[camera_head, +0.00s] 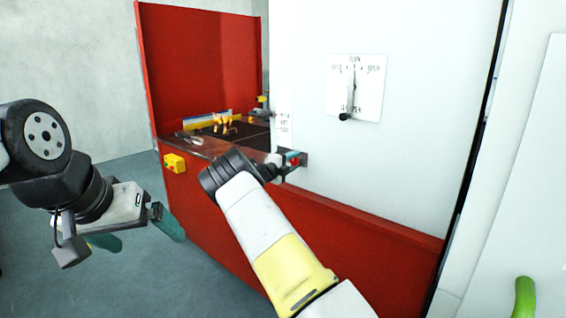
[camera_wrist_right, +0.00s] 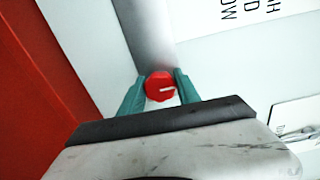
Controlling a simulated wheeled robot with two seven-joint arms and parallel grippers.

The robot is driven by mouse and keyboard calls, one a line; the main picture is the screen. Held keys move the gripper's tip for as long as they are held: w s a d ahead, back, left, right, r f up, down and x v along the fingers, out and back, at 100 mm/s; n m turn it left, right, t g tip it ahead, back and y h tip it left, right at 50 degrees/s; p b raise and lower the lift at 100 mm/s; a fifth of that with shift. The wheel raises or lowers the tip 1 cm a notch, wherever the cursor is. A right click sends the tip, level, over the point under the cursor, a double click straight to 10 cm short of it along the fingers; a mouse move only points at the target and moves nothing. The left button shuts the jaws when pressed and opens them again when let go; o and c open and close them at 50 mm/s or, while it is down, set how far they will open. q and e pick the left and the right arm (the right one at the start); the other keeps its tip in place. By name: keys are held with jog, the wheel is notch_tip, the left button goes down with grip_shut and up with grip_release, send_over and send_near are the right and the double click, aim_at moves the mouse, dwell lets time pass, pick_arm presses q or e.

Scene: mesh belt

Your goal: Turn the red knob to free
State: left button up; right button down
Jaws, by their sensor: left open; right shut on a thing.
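The red knob (camera_head: 294,161) sits on the white machine panel, just above the red lower wall. My right gripper (camera_wrist_right: 160,84) is shut on the knob, with one teal finger on each side. My left gripper (camera_head: 145,240) is open and empty at the left, away from the machine, above the floor.
A dial plate with a black pointer (camera_head: 350,95) is on the white panel to the upper right. A yellow box (camera_head: 174,163) is on the red wall's left corner. Small items lie on the dark belt area (camera_head: 240,132). A green handle (camera_head: 524,298) is at lower right.

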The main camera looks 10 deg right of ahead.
jog(key=shift+f+n, duration=0.1)
jog(key=shift+n, duration=0.2)
jog(key=c, duration=0.9)
grip_release()
jog(key=shift+o, duration=0.2)
jog(key=shift+a, duration=0.15)
jog(key=v, duration=0.7)
jog(key=shift+s+a, duration=0.25)
